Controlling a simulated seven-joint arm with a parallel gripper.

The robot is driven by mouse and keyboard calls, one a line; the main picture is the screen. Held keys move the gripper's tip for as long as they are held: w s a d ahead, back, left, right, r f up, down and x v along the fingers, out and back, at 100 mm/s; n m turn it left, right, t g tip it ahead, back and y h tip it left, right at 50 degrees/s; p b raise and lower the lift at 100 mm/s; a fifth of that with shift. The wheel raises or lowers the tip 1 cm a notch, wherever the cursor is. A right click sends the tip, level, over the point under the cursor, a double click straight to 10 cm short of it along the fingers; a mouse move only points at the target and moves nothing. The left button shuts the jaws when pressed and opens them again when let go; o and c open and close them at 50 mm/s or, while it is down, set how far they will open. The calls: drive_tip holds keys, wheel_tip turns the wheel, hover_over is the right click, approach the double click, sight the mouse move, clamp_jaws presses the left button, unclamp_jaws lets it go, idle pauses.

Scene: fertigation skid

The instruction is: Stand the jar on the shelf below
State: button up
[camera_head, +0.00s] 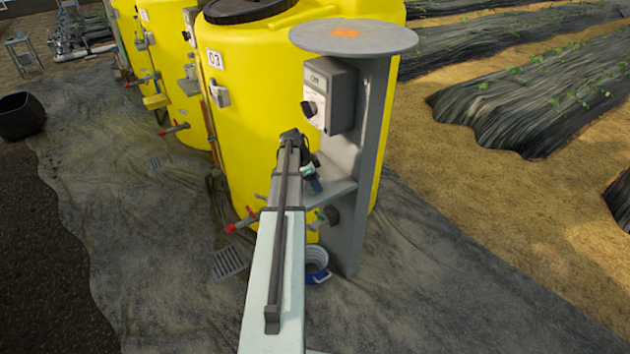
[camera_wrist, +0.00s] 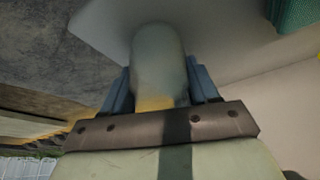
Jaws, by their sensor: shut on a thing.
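The jar (camera_wrist: 158,58) is a rounded, grey-green, translucent vessel with a yellowish band at its near end. My gripper (camera_head: 313,178) is shut on it; in the wrist view its blue fingers lie on both sides of the jar. In the head view the jar is mostly hidden by my arm and cannot be made out clearly. The shelf (camera_head: 340,186) is a flat grey plate on the grey stand, just right of my gripper. A pale flat plate, seemingly this shelf, shows behind the jar in the wrist view (camera_wrist: 98,24). Whether the jar touches it cannot be told.
The stand's upright (camera_head: 372,110) rises right of my gripper, with a grey control box (camera_head: 331,95) above and a round top plate (camera_head: 385,40). A yellow tank (camera_head: 255,95) stands behind.

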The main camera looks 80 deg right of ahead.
drive_tip(key=o, duration=1)
drive_tip(key=shift+o, duration=0.2)
drive_tip(key=shift+r, duration=0.1)
drive_tip(key=v, duration=1.2)
